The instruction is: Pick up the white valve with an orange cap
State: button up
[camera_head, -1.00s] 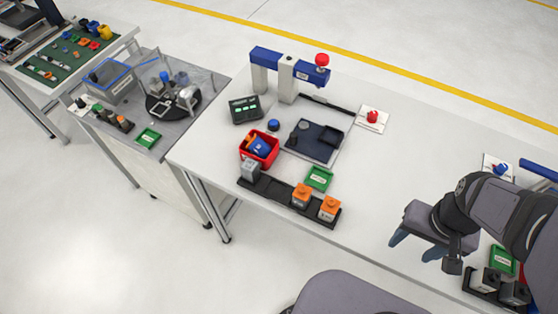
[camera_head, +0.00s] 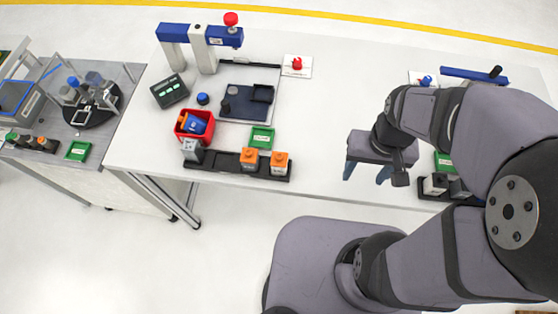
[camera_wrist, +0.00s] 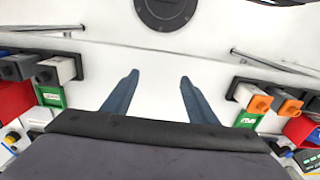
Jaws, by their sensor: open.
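My gripper (camera_head: 367,173) is open and empty, over the table's front edge to the right of these valves. Its two blue fingers (camera_wrist: 159,78) are apart with only bare surface between them. Neither valve is touched.
A grey valve (camera_head: 192,151) stands at the rack's left end. A red bin (camera_head: 181,127) and a green tray (camera_head: 262,137) sit behind the rack. Another rack with dark-capped valves (camera_head: 434,184) is right of my gripper. The table between the racks is clear.

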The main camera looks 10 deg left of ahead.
jog(key=n, duration=3.4)
send_near(279, 156)
jog(key=f, duration=0.3)
jog(key=d+f, duration=0.1)
jog(key=f, duration=0.1)
jog(key=shift+w+f, duration=0.2)
jog(key=shift+w, duration=0.1)
jog(key=shift+s+a+n, duration=0.1)
jog(key=shift+a+n, duration=0.4)
jog(key=shift+n, duration=0.5)
jog(key=shift+s+f+p, duration=0.2)
jog(key=shift+f+p, duration=0.5)
jog(key=shift+f, duration=2.9)
jog(key=c, duration=1.2)
